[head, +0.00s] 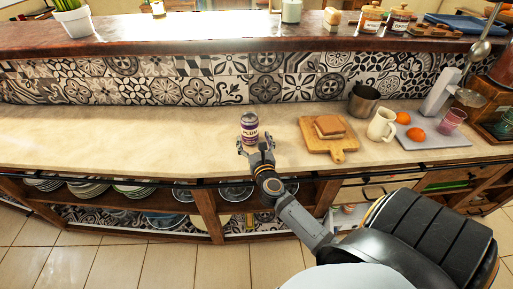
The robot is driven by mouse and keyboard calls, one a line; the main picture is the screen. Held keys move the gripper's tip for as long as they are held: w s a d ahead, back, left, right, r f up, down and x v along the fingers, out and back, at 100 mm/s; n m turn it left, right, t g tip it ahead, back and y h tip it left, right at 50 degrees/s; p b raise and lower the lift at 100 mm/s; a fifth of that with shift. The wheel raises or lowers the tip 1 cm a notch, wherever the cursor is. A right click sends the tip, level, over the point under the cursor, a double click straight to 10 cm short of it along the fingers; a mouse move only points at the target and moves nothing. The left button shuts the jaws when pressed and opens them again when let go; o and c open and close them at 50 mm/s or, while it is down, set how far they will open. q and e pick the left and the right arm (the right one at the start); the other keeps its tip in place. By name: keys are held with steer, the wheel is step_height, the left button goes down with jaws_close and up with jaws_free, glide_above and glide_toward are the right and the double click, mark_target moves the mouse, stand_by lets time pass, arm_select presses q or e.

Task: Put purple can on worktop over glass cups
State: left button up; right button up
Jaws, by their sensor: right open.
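The purple can (249,128) stands upright on the beige worktop (120,137), near its front edge. My right gripper (254,143) is at the near side of the can, with its fingers spread apart and open at the can's lower part. Whether the fingers touch the can is too small to tell. Glass bowls or cups (237,190) show only partly on the shelf below the worktop, under the can and gripper. My left gripper is not in view.
Right of the can are a wooden board (344,150) with a sandwich-like item, a metal cup (363,99), a cream jug (382,125) and a grey board (440,142) with oranges. Plates (130,188) are stacked on the shelf below. The worktop left of the can is clear.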

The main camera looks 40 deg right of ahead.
steer(key=v, duration=0.5)
steer(key=shift+s+a+b, duration=0.15)
steer(key=shift+s+b, duration=0.25)
steer(key=shift+r, duration=0.1)
